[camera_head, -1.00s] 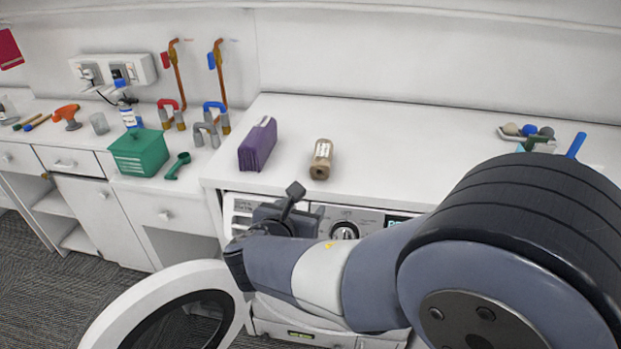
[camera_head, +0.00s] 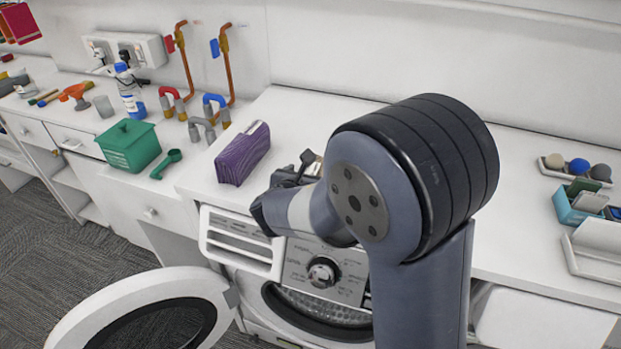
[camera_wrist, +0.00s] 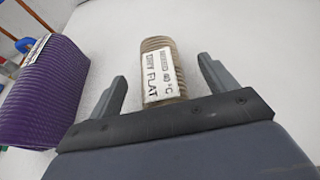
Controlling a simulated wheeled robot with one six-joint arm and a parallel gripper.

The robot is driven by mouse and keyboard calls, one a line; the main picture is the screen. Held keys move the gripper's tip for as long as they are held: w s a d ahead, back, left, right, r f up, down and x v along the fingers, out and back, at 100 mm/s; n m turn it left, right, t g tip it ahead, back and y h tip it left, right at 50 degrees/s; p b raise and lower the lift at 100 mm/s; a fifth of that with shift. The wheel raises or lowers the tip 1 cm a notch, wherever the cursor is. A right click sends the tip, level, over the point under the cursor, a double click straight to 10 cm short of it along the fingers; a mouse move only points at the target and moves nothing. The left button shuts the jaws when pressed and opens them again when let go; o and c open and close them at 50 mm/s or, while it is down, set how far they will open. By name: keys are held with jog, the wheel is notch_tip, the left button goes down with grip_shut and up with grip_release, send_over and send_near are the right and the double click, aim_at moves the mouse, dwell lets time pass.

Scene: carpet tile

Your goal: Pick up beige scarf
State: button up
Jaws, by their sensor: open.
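The beige scarf (camera_wrist: 156,52) is a small ribbed roll with a white label reading "DRY FLAT". In the wrist view it lies on the white countertop between the two fingers of my gripper (camera_wrist: 163,85), its near end close to the palm. The fingers are open, with a gap on each side of the scarf. In the head view my arm hides the scarf, and my gripper (camera_head: 303,165) shows only in part above the washer's front edge.
A purple folded cloth (camera_head: 243,153) lies left of my gripper; it also shows in the wrist view (camera_wrist: 42,92). A green box (camera_head: 130,146) and green scoop (camera_head: 167,163) are further left. The washer door (camera_head: 150,310) hangs open below. A tray of balls (camera_head: 575,168) is at right.

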jog(key=c, duration=1.1)
